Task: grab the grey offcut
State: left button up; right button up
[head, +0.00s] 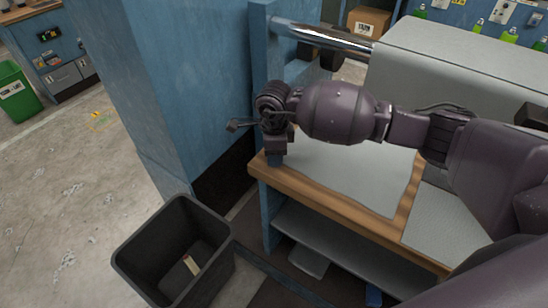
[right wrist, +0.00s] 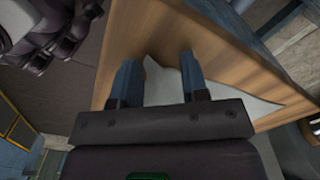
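My right gripper (head: 275,160) points down at the left corner of the wood-edged bench (head: 345,215). In the right wrist view, its two blue fingers (right wrist: 158,70) stand apart over the wood. A flat light-grey piece (right wrist: 165,82) with an uneven edge shows between and beside the fingers. A pale grey sheet (head: 350,172) covers much of the bench top in the head view. I cannot tell whether the piece by the fingers is the grey offcut or part of that sheet, or whether the fingers touch it. My left gripper is not in view.
A black bin (head: 128,262) stands on the floor left of the bench, with small scraps inside. A blue column (head: 215,90) rises behind it. A large grey machine housing (head: 450,65) and a metal roller (head: 325,36) are at the back. A lower shelf (head: 340,255) runs under the bench.

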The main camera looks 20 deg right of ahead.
jog(key=shift+f, duration=0.1)
grip_shut()
pick_arm(q)
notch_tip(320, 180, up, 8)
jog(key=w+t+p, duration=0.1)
jog(key=p, duration=0.5)
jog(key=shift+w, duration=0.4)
pick_arm(e)
notch_tip(320, 180, up, 12)
pick_arm(q)
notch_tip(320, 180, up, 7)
jog(key=p, duration=0.6)
jog(key=shift+p, duration=0.3)
pick_arm(e)
notch_tip(320, 180, up, 27)
